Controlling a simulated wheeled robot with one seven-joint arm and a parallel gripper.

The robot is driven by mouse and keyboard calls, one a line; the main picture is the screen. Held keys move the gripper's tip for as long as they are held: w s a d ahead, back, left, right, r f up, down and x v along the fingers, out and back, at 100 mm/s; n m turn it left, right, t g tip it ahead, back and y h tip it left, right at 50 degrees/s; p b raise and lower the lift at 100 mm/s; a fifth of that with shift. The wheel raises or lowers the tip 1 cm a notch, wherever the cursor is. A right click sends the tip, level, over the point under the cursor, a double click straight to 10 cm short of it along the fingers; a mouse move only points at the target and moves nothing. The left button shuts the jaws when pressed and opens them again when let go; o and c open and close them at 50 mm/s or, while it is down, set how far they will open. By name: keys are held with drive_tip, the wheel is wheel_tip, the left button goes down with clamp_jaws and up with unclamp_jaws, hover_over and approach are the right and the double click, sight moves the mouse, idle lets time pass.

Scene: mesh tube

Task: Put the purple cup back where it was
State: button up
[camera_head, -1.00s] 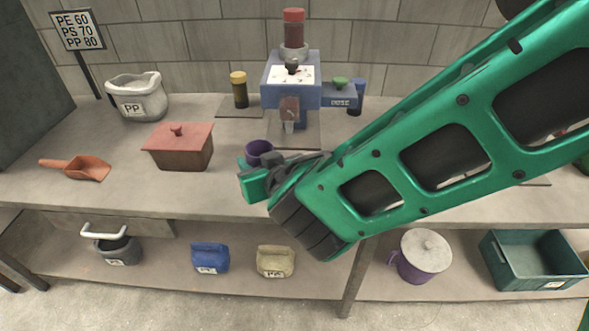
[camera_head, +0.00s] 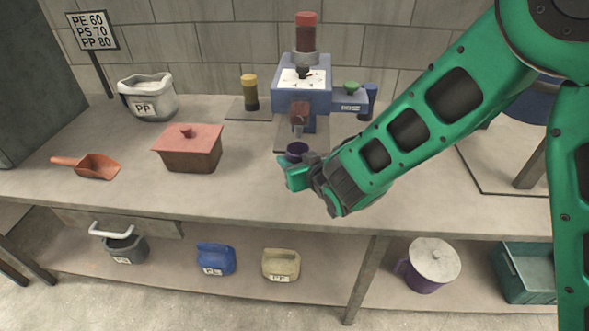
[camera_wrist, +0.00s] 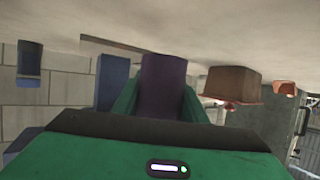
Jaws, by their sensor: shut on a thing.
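The purple cup (camera_head: 297,150) is held in my gripper (camera_head: 296,168), in front of the blue machine (camera_head: 313,95) at the middle of the bench. My gripper is shut on the cup; its green fingers lie on either side of it in the wrist view, where the cup (camera_wrist: 162,85) stands between them. The wrist view appears upside down. The cup's lower part is hidden by the fingers in the head view. I cannot tell whether its base touches the bench.
A brown lidded box (camera_head: 188,148) and an orange scoop (camera_head: 93,166) lie to the left. A grey PP sack (camera_head: 148,97) and a yellow-capped bottle (camera_head: 250,92) stand behind. A lidded purple mug (camera_head: 432,264) is on the lower shelf. The bench front left of my gripper is clear.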

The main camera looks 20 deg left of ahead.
drive_tip(key=shift+f, duration=1.8)
drive_tip(key=o, duration=1.1)
drive_tip(key=shift+f, duration=0.1)
drive_tip(key=shift+c, duration=0.2)
drive_tip(key=v, duration=1.2)
